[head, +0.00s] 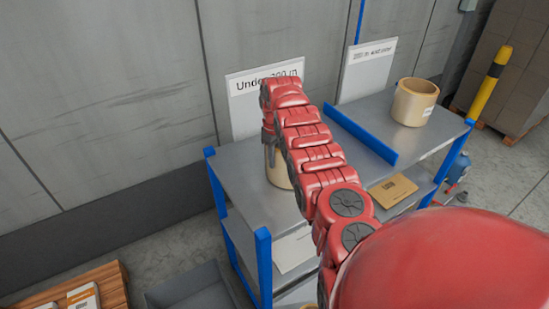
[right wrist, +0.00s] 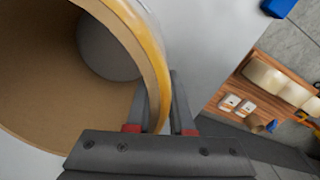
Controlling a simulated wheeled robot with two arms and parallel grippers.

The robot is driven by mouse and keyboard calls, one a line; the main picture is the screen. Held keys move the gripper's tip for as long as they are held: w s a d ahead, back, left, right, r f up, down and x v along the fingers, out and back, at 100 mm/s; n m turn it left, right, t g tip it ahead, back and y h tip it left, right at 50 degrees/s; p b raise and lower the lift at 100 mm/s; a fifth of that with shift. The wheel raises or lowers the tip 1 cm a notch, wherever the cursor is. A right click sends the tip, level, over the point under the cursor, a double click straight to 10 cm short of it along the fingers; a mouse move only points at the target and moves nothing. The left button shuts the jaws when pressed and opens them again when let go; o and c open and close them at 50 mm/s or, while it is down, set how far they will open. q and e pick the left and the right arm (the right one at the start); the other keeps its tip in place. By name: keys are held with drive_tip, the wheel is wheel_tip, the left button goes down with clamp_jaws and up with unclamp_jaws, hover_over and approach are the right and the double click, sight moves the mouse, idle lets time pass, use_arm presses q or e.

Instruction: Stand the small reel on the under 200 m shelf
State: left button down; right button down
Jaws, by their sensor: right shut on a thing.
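A tan cardboard reel (head: 278,170) is at the under 200 m side of the rack, mostly hidden behind my right arm in the head view. In the right wrist view the reel (right wrist: 150,62) shows large, its open end facing the camera. My right gripper (right wrist: 160,124) is shut on the reel's wall, one finger inside and one outside. The under 200 m shelf (head: 237,178) is a grey top below a sign (head: 262,86). I cannot tell whether the reel touches it. My left gripper is not in view.
A blue divider (head: 360,134) separates the right shelf, where another tan reel (head: 412,103) stands below a second sign (head: 368,66). Blue posts (head: 263,262) edge the rack. A brown box (head: 393,190) lies on a lower level.

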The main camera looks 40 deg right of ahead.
drive_tip(key=c, duration=0.8)
unclamp_jaws()
wheel_tip(320, 180, up, 7)
drive_tip(key=shift+w+a+f+b, duration=0.1)
drive_tip(key=shift+f+b, duration=0.1)
drive_tip(key=shift+b, duration=0.4)
wheel_tip(320, 180, up, 5)
drive_tip(key=p, duration=0.5)
drive_tip(key=shift+f, duration=0.15)
drive_tip(key=shift+s+r+p, duration=0.2)
drive_tip(key=shift+r+p, duration=0.35)
drive_tip(key=shift+p, duration=0.05)
drive_tip(key=shift+w+f, duration=0.1)
